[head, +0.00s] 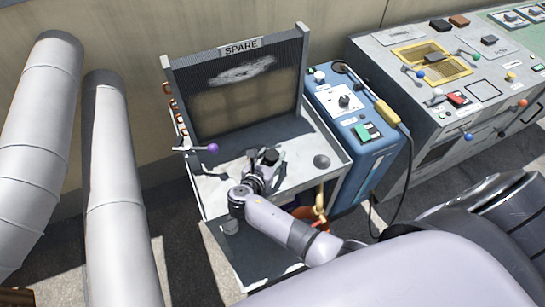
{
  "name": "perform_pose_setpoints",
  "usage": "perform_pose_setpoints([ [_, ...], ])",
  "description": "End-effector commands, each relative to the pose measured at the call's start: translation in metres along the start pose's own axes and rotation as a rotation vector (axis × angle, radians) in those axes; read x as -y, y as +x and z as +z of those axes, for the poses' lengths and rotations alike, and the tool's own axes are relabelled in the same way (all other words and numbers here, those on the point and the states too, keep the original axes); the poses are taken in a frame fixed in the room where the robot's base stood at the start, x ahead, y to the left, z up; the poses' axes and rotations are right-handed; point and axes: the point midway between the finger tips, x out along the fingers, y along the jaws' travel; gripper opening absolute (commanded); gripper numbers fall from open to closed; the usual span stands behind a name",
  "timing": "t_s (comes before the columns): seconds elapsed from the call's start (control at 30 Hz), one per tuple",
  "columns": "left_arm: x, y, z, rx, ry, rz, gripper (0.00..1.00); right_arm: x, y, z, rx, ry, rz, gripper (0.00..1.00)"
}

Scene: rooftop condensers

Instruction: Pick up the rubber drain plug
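A dark grey, round, low object (321,161) lies on the right part of the grey metal cart top (300,178). It may be the rubber drain plug, but it is too small to tell. My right gripper (266,160) is over the middle of the cart top, left of the round object and apart from it. The gripper and wrist hide part of the top beneath them. I cannot tell whether its fingers are open or shut, or whether anything is between them. My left gripper is not in view.
A finned panel marked SPARE (240,95) stands at the cart's back. A purple-knobbed lever (212,147) is at its left. A blue unit (362,140) with a yellow-handled tool stands right of the cart, then a grey control bench (440,100). Thick white pipes (118,200) rise at left.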

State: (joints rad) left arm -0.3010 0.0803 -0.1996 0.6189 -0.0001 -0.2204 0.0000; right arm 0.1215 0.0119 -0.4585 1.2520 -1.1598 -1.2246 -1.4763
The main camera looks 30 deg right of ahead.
Motion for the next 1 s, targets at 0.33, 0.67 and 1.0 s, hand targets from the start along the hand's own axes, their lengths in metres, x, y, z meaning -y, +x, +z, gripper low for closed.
perform_pose_setpoints([
  [0.33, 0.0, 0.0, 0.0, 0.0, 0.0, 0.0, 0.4, 0.0, 0.0, 0.0, -0.001, 0.0, 0.001, 0.19],
  [0.67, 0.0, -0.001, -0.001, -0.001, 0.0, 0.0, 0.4, 0.0, -0.001, 0.001, 0.0, 0.001, 0.001, 0.1],
  [1.0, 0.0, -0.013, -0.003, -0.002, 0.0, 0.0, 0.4, -0.001, -0.017, 0.043, 0.002, 0.006, 0.002, 0.1],
])
